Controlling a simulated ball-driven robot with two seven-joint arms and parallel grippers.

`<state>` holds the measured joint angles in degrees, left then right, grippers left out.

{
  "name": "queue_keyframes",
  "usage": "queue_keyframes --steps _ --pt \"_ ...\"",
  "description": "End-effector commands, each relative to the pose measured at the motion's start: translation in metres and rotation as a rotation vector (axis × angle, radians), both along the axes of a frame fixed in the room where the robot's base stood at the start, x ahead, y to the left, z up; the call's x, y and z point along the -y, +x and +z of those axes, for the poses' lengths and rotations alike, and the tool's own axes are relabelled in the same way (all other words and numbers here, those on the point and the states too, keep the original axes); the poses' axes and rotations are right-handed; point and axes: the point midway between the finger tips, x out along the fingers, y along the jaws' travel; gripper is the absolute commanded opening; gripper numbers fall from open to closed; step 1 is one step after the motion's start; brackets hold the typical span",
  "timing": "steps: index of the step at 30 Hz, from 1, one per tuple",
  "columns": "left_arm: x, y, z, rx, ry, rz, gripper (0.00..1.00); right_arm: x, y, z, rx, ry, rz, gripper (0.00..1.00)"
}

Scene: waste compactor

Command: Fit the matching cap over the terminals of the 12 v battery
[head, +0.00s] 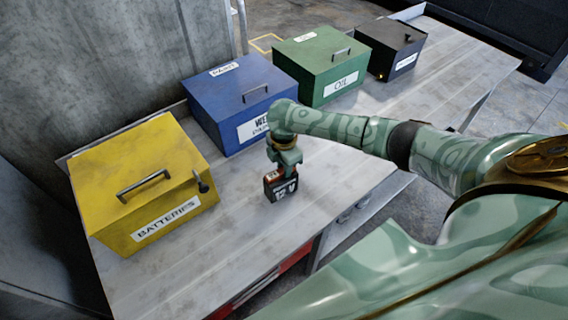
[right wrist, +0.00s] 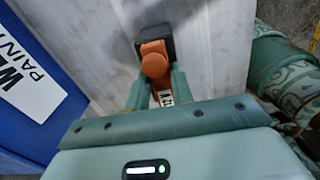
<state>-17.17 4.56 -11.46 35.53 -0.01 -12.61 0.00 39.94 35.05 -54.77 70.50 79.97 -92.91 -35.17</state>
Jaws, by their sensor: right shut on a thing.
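The 12 V battery (head: 281,190) is a small black block with a white "12 V" marking, standing on the metal bench near its front edge. My right gripper (head: 284,168) points down right over it and is shut on an orange-red cap (head: 269,177). In the right wrist view the orange cap (right wrist: 154,62) lies between the fingertips, against a black block (right wrist: 156,38). A small white label with dark marks (right wrist: 167,98) shows between the fingers. The terminals are hidden, and I cannot tell whether the cap is seated. My left gripper is not in view.
A yellow batteries box (head: 150,185) stands left of the battery on the bench (head: 235,245). A blue paint box (head: 235,95), a green oil box (head: 325,65) and a black box (head: 392,45) line the back. Bench around the battery is clear.

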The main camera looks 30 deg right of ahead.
Motion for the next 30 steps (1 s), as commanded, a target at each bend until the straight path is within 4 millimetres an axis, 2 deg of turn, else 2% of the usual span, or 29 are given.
queue_keyframes --steps 13,14,15,16,22,24,30 --pt "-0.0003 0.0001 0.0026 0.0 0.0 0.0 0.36 0.0002 -0.0001 -0.0014 0.0 -0.001 0.001 0.01" --pt "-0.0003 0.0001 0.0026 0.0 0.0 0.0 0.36 0.0002 -0.0001 -0.0014 0.0 -0.001 0.001 0.31" --pt "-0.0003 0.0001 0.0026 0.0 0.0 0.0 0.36 0.0002 -0.0001 -0.0014 0.0 -0.001 0.001 0.42" --pt "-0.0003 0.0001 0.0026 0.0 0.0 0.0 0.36 0.0002 -0.0001 -0.0014 0.0 -0.001 0.001 0.48" --pt "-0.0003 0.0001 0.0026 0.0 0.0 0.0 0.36 0.0002 -0.0001 -0.0014 0.0 -0.001 0.001 0.48" --pt "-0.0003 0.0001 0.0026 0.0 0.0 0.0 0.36 0.0002 -0.0002 -0.0014 0.0 -0.001 0.001 0.68" --pt "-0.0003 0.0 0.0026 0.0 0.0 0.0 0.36 0.0002 -0.0001 -0.0014 0.0 -0.001 0.001 0.7"
